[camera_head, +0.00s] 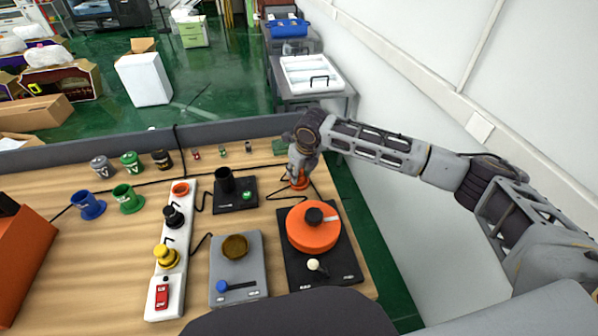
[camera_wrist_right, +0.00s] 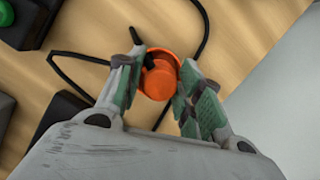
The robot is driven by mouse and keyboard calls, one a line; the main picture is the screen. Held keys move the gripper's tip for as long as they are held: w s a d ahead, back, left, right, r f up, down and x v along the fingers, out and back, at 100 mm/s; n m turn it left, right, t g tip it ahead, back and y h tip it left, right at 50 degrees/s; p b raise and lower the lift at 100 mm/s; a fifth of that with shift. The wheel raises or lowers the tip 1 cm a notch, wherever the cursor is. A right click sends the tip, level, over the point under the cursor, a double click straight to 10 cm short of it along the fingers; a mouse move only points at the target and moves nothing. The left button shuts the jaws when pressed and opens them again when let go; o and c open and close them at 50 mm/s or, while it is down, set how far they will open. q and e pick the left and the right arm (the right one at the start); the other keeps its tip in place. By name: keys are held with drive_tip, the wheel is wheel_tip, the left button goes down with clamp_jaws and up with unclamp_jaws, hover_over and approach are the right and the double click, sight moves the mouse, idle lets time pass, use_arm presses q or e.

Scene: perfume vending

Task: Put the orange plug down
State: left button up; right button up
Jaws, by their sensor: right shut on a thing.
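The orange plug (camera_head: 299,184) is at the back right of the wooden table, under my right gripper (camera_head: 301,168). In the right wrist view, the orange plug (camera_wrist_right: 158,76) sits between the two fingers of my right gripper (camera_wrist_right: 157,88), which is shut on it. A black cable runs close by the plug. I cannot tell whether the plug touches the tabletop. The white power strip (camera_head: 161,265) stands to the left, with a yellow plug (camera_head: 166,256), a black plug (camera_head: 173,216) and an orange-ringed socket (camera_head: 180,189) at its far end. My left gripper is out of view.
A black-based device with an orange disc (camera_head: 306,236) stands in front of the plug. A black device (camera_head: 235,194) and a grey device (camera_head: 238,270) stand to its left. Coloured cups (camera_head: 128,198) are further left. A grey barrier (camera_head: 230,131) lines the back edge.

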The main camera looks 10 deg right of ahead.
drive_tip(key=shift+f, duration=0.15)
drive_tip(key=o, duration=1)
drive_tip(key=shift+o, duration=0.2)
drive_tip(key=v, duration=1.2)
idle(0.5)
